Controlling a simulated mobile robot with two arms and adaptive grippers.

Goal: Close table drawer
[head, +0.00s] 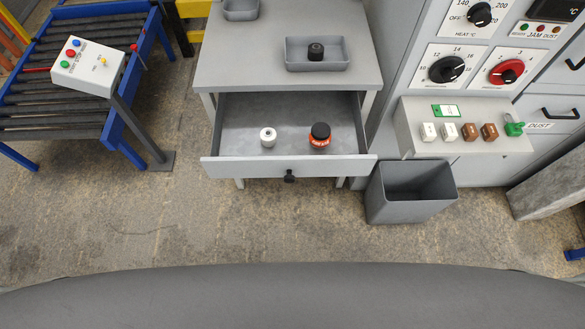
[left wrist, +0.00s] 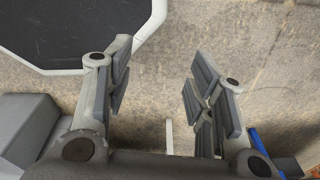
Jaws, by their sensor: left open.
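The grey table (head: 290,75) stands in the middle of the head view. Its drawer (head: 225,165) is pulled out toward me, with a dark round knob (head: 289,176) on its front. In the drawer are a small white cylinder (head: 268,138) and an orange jar with a black lid (head: 319,136). My left gripper (left wrist: 160,95) shows only in the left wrist view. Its fingers are spread wide with nothing between them, above the concrete floor and away from the drawer. My right gripper is not in view.
A grey bin (head: 411,192) stands on the floor just right of the drawer, below a control panel (head: 460,127). A roller conveyor (head: 80,85) with a button box is at the left. The floor (head: 200,225) before the drawer is clear.

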